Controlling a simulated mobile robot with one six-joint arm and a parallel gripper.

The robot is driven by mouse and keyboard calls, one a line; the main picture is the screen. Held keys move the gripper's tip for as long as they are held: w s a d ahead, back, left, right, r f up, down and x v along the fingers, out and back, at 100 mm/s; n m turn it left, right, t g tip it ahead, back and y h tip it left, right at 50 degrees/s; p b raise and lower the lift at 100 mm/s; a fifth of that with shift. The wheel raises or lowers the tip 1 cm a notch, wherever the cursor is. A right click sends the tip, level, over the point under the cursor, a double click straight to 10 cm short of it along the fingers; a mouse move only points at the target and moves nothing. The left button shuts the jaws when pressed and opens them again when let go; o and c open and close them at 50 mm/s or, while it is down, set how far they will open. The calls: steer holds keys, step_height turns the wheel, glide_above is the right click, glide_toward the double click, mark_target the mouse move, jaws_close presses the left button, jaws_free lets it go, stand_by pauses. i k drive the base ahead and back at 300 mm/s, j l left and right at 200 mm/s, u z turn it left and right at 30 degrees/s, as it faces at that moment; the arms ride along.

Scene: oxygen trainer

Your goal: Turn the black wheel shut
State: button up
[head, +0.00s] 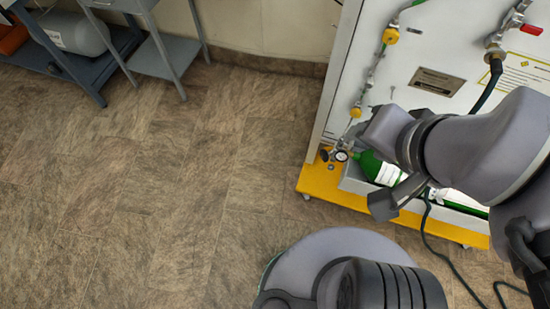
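A green gas cylinder (366,165) with a white label lies at the foot of the white panel. A small round gauge (342,156) and brass fittings sit at its left end. Small dark parts show beside the gauge, but I cannot clearly make out the black wheel among them; my gripper may hide part of this area. My gripper (376,165) is open, its two dark fingers wide apart in the picture, one above and one below the cylinder's left part. I cannot tell whether it touches anything. Much of the cylinder is hidden behind my gripper and arm.
The white panel (400,75) carries a hose line with yellow fittings (390,36) and a red-handled valve (531,29). Its yellow base (318,180) stands on the floor. A black cable (432,245) trails at right. Grey carts (155,60) stand upper left. The floor at left is clear.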

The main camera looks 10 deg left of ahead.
mark_target(324, 154)
steer(key=u, duration=0.2)
steer(key=i+j, duration=0.1)
steer(key=j, duration=0.8)
steer(key=i+j, duration=0.15)
steer(key=j, duration=0.3)
